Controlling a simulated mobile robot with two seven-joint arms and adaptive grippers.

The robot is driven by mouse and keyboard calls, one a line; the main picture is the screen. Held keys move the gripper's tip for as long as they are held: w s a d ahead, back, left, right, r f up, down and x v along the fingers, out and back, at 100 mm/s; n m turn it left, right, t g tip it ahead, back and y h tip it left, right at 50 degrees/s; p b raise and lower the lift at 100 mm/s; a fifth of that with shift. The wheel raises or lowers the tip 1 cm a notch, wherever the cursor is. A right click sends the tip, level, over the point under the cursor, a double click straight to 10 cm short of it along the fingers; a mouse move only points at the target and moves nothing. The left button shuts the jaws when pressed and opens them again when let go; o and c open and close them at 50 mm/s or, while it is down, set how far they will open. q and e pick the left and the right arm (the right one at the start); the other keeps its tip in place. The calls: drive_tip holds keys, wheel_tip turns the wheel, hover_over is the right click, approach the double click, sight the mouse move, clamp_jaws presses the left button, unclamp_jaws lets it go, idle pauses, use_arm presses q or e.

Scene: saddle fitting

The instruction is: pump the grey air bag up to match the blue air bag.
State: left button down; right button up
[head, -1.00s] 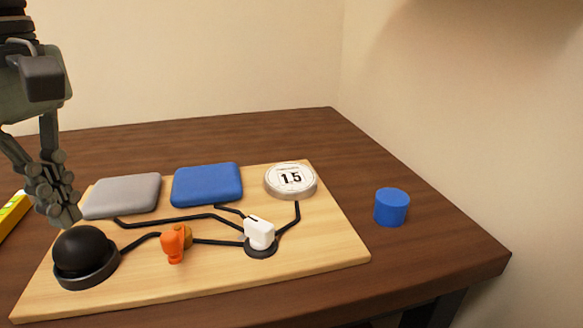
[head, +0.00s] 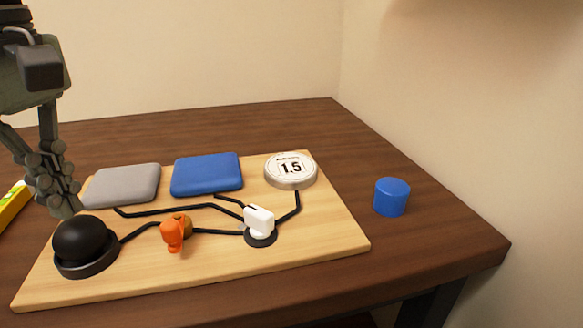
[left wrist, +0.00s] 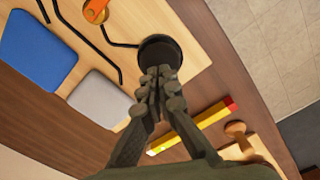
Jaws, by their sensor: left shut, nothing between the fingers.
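The grey air bag (head: 122,185) and the blue air bag (head: 207,175) lie side by side at the back of a wooden board (head: 300,239). A round gauge (head: 290,170) reads 1.5. A black pump bulb (head: 82,240) sits at the board's front left. An orange valve (head: 173,234) and a white selector knob (head: 259,222) sit along the black tubes. My left gripper (head: 65,207) is shut and empty, just above and behind the bulb. In the left wrist view its fingertips (left wrist: 160,72) overlap the bulb's near edge (left wrist: 160,50); contact cannot be told. My right gripper is not in view.
A blue cylinder (head: 391,197) stands on the table right of the board. A yellow level (head: 12,205) lies left of the board, and it also shows in the left wrist view (left wrist: 193,127). A wall closes off the right side.

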use_arm(q)
drive_tip(key=shift+f+b, duration=1.05)
drive_tip(key=shift+f, duration=0.4)
drive_tip(key=shift+r+p, duration=1.5)
drive_tip(key=shift+r, duration=0.35)
drive_tip(key=shift+r, duration=0.1)
wheel_tip(320, 180, up, 5)
drive_tip(key=p, duration=0.4)
